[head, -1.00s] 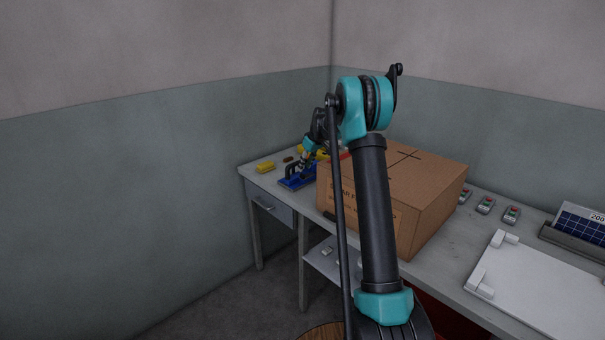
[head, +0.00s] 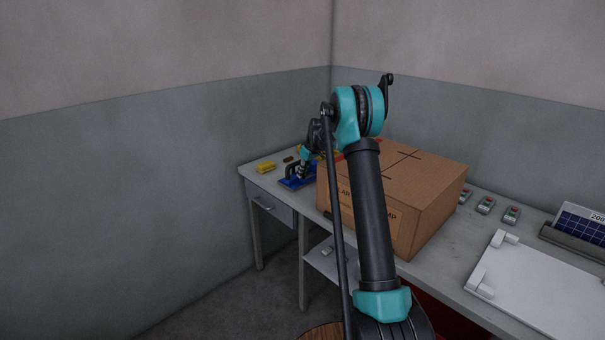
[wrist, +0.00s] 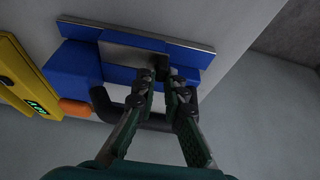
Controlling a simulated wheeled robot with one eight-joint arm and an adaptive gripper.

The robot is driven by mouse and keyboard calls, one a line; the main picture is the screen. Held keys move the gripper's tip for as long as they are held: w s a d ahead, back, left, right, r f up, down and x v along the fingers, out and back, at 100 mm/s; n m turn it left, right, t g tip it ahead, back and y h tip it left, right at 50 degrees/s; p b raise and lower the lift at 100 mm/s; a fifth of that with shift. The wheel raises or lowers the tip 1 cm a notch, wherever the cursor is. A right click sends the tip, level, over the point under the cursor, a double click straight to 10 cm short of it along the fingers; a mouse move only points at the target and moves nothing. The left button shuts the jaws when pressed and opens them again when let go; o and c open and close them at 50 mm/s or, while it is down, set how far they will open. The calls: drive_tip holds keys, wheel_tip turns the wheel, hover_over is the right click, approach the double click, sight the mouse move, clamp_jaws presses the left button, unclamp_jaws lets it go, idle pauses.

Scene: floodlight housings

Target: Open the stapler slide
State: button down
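The blue stapler (head: 290,182) lies on the far left part of the bench, in front of the cardboard box's left end. In the wrist view the stapler (wrist: 75,70) shows a blue body, a long silver metal strip, a black curved handle and a small dark tab (wrist: 163,62) by the strip. My gripper (wrist: 164,78) is at the stapler, its fingertips apart on either side of the dark tab. I cannot tell whether they touch it. In the head view my gripper is small and partly hidden by my own arm.
A large cardboard box (head: 420,185) stands right of the stapler. A yellow item (head: 265,167) lies to its left. The wrist view shows a yellow device with a green display (wrist: 30,85) and an orange piece (wrist: 75,107) beside it. A white panel (head: 535,280) lies further right.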

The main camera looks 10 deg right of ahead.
drive_tip(key=shift+s+a, duration=0.1)
idle(0.3)
drive_tip(key=s+a, duration=0.4)
drive_tip(key=a, duration=0.1)
drive_tip(key=shift+s+a, duration=0.1)
drive_tip(key=shift+a, duration=0.2)
drive_tip(key=c, duration=1.6)
unclamp_jaws()
drive_tip(key=v, duration=1.2)
